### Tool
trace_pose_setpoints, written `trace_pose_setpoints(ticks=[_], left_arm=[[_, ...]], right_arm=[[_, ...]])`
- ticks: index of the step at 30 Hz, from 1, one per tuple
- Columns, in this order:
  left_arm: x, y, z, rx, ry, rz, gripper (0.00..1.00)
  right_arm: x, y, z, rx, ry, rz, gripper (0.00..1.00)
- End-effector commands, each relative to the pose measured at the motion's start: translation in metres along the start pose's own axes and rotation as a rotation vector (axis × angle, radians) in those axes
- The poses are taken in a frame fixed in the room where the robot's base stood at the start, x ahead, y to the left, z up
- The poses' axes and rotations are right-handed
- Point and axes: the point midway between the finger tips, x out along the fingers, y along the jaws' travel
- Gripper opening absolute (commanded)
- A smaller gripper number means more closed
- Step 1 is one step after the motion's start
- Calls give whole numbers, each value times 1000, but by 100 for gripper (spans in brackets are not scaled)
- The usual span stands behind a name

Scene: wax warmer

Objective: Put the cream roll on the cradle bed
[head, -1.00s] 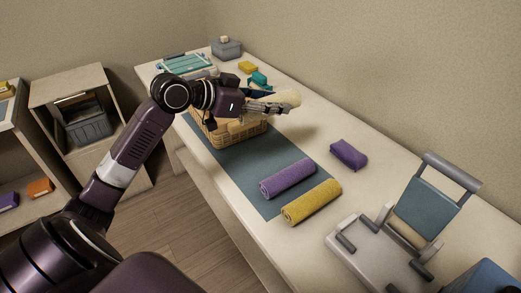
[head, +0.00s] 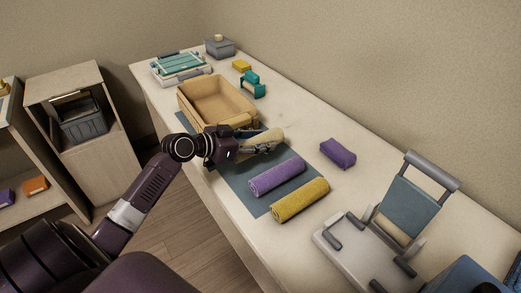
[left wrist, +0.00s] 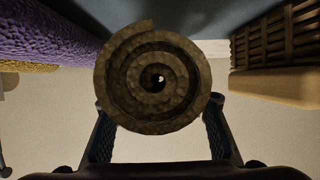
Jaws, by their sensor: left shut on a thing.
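My left gripper (head: 262,147) is shut on the cream roll (head: 264,136) and holds it over the teal mat, between the basket and the purple roll. In the left wrist view the roll's spiral end (left wrist: 152,78) faces the camera between the two fingers (left wrist: 160,138). A grey stand with a pale base (head: 350,252), short bent bars and a tilted blue-grey panel (head: 410,206) is at the right; it looks like the cradle. It stands well apart from the roll. My right gripper is not in view.
A tan basket (head: 218,98) stands behind my gripper. A purple pack (head: 338,153) lies near the wall. A blue object (head: 482,277) is beside the stand.

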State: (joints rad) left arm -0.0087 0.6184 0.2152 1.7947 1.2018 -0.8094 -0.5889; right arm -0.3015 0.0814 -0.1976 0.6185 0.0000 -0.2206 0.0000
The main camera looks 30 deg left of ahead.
Motion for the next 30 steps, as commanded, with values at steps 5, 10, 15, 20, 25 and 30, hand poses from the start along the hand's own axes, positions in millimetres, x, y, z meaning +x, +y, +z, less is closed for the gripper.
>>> trace_pose_setpoints(ticks=[5, 10, 15, 20, 25, 30], left_arm=[[9, 1, 22, -5, -1, 2, 16], [16, 1, 39, -2, 1, 1, 16], [17, 1, 40, 0, 1, 1, 16], [17, 1, 42, 1, 1, 1, 16], [18, 1, 42, 0, 0, 1, 54], [18, 1, 42, 0, 0, 1, 60]], right_arm=[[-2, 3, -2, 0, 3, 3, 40], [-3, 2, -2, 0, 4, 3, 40], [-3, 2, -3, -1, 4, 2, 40], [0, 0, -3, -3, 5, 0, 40], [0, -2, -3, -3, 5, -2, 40], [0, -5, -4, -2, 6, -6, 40]])
